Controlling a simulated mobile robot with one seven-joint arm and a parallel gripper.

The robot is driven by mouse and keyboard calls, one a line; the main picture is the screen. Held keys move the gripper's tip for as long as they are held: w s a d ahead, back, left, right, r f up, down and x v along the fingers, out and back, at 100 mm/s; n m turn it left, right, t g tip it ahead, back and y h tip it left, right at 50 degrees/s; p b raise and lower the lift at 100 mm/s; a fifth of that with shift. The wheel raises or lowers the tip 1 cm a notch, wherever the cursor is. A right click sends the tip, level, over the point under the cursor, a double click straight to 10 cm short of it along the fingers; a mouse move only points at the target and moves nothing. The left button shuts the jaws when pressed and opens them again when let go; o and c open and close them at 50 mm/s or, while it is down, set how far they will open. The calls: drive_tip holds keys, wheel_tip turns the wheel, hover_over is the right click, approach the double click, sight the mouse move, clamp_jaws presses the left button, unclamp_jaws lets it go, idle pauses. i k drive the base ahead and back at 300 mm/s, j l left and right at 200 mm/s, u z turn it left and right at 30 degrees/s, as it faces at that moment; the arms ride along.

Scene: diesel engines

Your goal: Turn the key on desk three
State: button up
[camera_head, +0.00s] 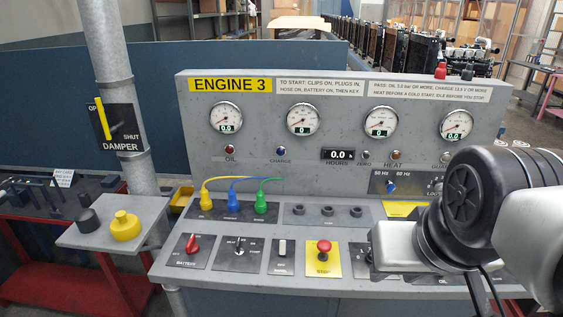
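Desk three is the grey console (300,90) marked "ENGINE 3". On its lower left slope, a small dark key switch (239,246) sits on a black plate with lettering too small to read fully; it looks upright. My gripper (378,256) is at the right of the console, low over the slope, to the right of the red stop button. My arm's black joint hides much of it, and its fingers are not clear. It is well apart from the key switch.
Left of the key switch is the red battery knob (192,244); right are a rocker switch (282,248) and the red stop button (323,247). Coloured plugs with cables (232,207) stand behind. A post (118,90) with a damper lever (103,118) rises at left.

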sight(238, 251)
drive_tip(key=u, duration=0.85)
drive_tip(key=k+l+u, duration=0.15)
drive_tip(key=i+j, duration=0.25)
drive_tip(key=i, duration=0.15)
drive_tip(key=i+j+u, duration=0.15)
drive_tip(key=i, duration=0.25)
drive_tip(key=j, duration=0.1)
